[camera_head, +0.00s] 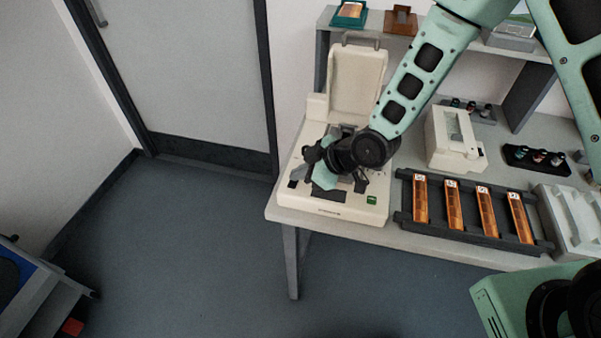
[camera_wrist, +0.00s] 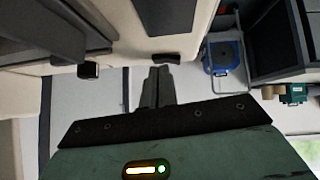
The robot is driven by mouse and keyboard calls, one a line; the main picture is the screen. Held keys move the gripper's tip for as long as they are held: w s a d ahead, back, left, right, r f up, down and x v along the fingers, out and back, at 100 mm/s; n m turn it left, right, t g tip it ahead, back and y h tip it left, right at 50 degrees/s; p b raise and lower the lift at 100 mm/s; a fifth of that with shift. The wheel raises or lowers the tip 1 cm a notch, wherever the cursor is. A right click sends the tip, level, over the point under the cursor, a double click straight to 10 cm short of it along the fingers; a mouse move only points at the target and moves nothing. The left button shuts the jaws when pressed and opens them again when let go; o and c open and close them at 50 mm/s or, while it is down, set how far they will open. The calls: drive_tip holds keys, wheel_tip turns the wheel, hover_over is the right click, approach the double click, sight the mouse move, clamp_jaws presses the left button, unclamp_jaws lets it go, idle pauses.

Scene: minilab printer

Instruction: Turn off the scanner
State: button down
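The scanner (camera_head: 345,207) is a cream machine on the left end of the bench, with its lid (camera_head: 357,80) raised. A small lit green panel (camera_head: 371,199) is on its front right corner. My gripper (camera_head: 312,168) is low over the scanner's bed, left of that panel, and hides much of the bed. In the wrist view, my gripper's dark fingers (camera_wrist: 157,88) are together with nothing between them. The scanner's cream body (camera_wrist: 120,25) fills the top there, with a dark panel (camera_wrist: 168,17) and small dark tabs. Contact with the scanner cannot be told.
A black rack (camera_head: 480,235) with several orange slides lies right of the scanner. A cream device (camera_head: 453,140) stands behind it. A grey shelf (camera_head: 325,50) rises behind the scanner. Open floor (camera_head: 190,250) lies left of the bench, before a grey door (camera_head: 180,70).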

drive_tip(key=shift+s+f, duration=0.2)
drive_tip(key=shift+s+a, duration=0.25)
drive_tip(key=shift+s, duration=0.45)
drive_tip(key=shift+r, duration=0.2)
drive_tip(key=shift+w+a+r, duration=0.1)
drive_tip(key=shift+r, duration=0.3)
wheel_tip(320, 180, up, 3)
drive_tip(key=shift+a+f+p, duration=0.1)
drive_tip(key=shift+p, duration=1.05)
drive_tip(key=v, duration=1)
drive_tip(key=shift+s+b, duration=0.25)
drive_tip(key=shift+b, duration=0.2)
